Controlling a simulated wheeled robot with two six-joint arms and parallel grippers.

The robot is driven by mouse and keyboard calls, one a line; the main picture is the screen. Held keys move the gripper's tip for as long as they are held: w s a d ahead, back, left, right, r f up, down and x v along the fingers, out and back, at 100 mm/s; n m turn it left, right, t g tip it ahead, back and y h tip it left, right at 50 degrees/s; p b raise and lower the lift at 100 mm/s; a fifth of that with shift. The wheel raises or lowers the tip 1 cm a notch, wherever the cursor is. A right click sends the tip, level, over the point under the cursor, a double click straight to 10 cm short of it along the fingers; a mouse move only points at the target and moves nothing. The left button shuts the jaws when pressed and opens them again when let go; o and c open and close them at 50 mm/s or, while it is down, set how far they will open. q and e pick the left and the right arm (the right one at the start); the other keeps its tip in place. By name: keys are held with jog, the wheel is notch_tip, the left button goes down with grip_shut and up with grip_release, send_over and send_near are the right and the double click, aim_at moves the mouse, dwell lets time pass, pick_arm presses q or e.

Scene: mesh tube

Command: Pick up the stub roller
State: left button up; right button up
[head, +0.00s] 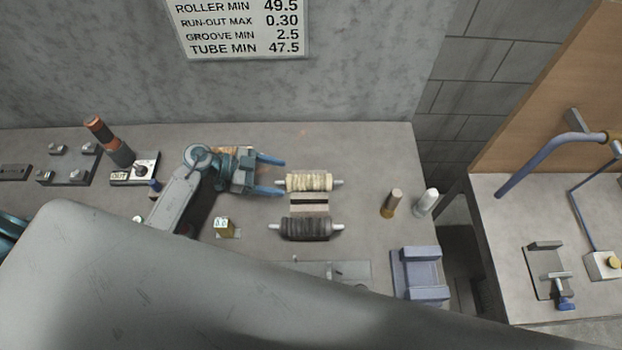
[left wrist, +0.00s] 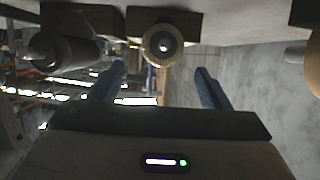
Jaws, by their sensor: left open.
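Two rollers with short end shafts lie side by side on the bench: a cream one (head: 309,181) and a dark grey one (head: 306,229) nearer me. The frames do not label which is the stub roller. My left gripper (head: 283,176) is open and empty at the left end of the cream roller, its fingers pointing at the shaft end. In the left wrist view the round end of the cream roller (left wrist: 163,42) shows just beyond and between the open fingers (left wrist: 160,70). The dark roller (left wrist: 65,50) is left of them. My right gripper is not seen.
A striped strip (head: 309,202) lies between the rollers. Brown (head: 391,203) and white (head: 426,201) upright cylinders and a blue-grey block (head: 420,274) stand to the right. The wall (head: 360,70) rises behind.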

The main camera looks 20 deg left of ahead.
aim_at(299, 178)
pick_arm(q)
jog(key=x, duration=0.2)
jog(key=shift+d, duration=0.45)
jog(key=x, duration=0.2)
jog(key=b+x, duration=0.1)
jog(key=x, duration=0.1)
jog(key=shift+w+d+r, duration=0.2)
jog(key=shift+w, duration=0.05)
jog(key=shift+w+d, duration=0.1)
jog(key=shift+d, duration=0.4)
jog(key=shift+a, duration=0.1)
jog(key=c, duration=1.3)
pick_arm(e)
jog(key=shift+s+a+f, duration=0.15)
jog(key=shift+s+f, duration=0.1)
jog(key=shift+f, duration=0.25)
